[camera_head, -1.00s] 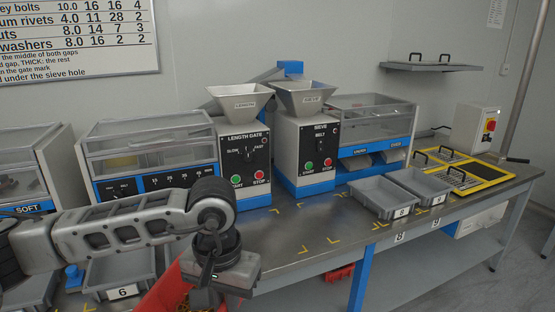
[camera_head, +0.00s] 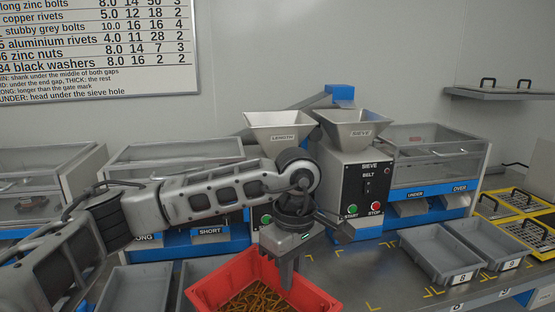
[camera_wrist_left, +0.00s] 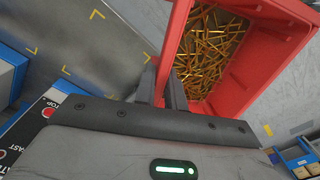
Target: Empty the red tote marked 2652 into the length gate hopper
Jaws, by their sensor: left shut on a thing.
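The red tote (camera_head: 215,285) is at the bottom middle of the head view, with many thin golden-brown pieces (camera_head: 256,300) inside. My left gripper (camera_head: 287,275) is shut on the tote's wall. The wrist view shows the gripper's fingers (camera_wrist_left: 173,92) on either side of the red wall (camera_wrist_left: 170,45), with the pieces (camera_wrist_left: 207,52) lying inside. I see no number on the tote. The length hopper (camera_head: 277,120), a grey funnel marked LENGTH, stands behind my arm, above and beyond the tote. My arm hides most of the length gate's front. My right gripper is not in view.
The sieve hopper (camera_head: 352,125) stands just right of the length hopper. Grey trays 8 (camera_head: 432,268) and 9 (camera_head: 487,243) sit on the bench to the right. Other grey trays (camera_head: 135,290) lie left of the tote. Bench with yellow marks (camera_head: 375,285) is clear between tote and tray 8.

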